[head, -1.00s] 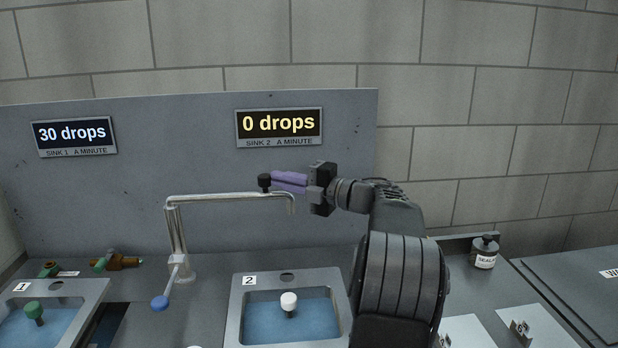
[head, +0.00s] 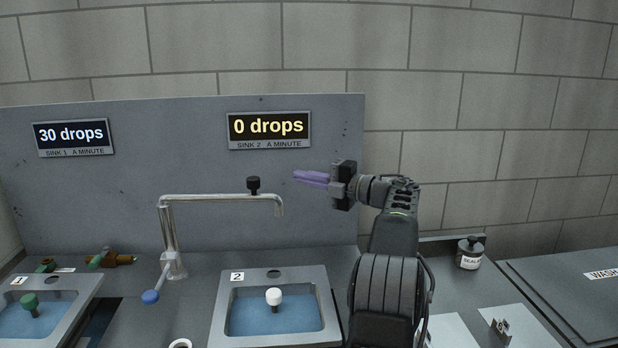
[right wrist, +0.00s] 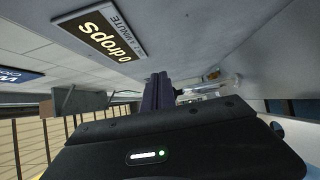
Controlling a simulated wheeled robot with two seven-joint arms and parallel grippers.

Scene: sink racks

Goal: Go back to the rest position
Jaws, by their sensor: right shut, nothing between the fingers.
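My right gripper (head: 312,178) is raised in front of the grey back panel, to the right of the tap's spout. Its purple fingers are together with nothing between them, and they point left. The fingers also show in the right wrist view (right wrist: 158,92). The tap (head: 215,197) has a swing spout with a black knob (head: 253,184) on top near its end, and a blue-tipped lever (head: 151,296). The fingers are apart from the knob. My left gripper is not in either view.
Sink 2 (head: 228,312) holds water and a white-topped plug (head: 274,297). Sink 1 (head: 72,312) has a green plug (head: 30,302). Displays read 30 drops (head: 72,134) and 0 drops (head: 268,127). A sealant jar (head: 470,255) stands at right. Space above the counter around the gripper is clear.

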